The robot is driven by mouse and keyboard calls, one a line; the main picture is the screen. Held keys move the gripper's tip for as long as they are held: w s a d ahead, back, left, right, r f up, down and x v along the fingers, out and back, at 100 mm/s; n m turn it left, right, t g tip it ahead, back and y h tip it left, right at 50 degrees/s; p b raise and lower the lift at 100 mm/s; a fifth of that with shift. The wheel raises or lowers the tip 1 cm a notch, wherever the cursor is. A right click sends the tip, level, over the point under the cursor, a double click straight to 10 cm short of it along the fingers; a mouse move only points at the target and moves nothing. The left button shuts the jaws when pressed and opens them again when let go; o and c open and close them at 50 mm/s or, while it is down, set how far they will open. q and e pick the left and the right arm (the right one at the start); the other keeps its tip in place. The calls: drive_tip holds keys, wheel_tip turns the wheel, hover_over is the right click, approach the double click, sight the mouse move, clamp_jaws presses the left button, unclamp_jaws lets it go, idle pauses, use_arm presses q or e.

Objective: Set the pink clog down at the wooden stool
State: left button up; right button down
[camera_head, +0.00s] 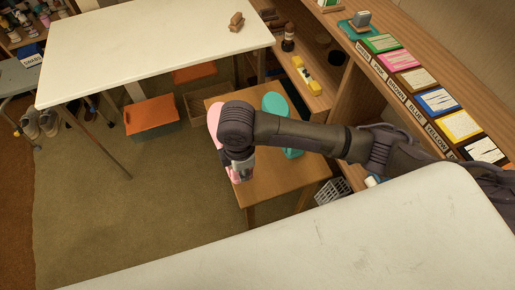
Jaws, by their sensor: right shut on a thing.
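The pink clog (214,117) shows beside and below my right gripper (241,172), at the left edge of the wooden stool (287,184). My right gripper points down and is shut on the clog. My wrist hides much of the clog, and I cannot tell whether it touches the stool top. A teal clog (274,103) lies on the stool to the right, partly hidden behind my forearm. My left gripper is out of view.
A white table (130,45) with a small brown object (236,22) stands behind. Another white tabletop (330,245) fills the front. A wooden shelf with coloured, labelled cards (395,62) runs along the right. An orange-topped box (151,115) stands left of the stool; open floor lies front left.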

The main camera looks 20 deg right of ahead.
drive_tip(key=w+d+f, duration=0.2)
drive_tip(key=w+d, duration=0.1)
drive_tip(key=w+d+f, duration=0.2)
drive_tip(key=w+f, duration=0.1)
drive_tip(key=shift+w+d+f+b, duration=0.1)
drive_tip(key=shift+w+d+b, duration=0.05)
drive_tip(key=shift+d+b, duration=0.25)
drive_tip(key=shift+f, duration=0.25)
wheel_tip(320, 180, down, 3)
drive_tip(key=shift+f, duration=0.2)
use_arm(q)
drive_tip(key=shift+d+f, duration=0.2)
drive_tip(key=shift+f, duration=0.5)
use_arm(e)
drive_tip(key=shift+f, duration=0.1)
drive_tip(key=c, duration=1.1)
unclamp_jaws()
drive_tip(key=shift+o, duration=0.2)
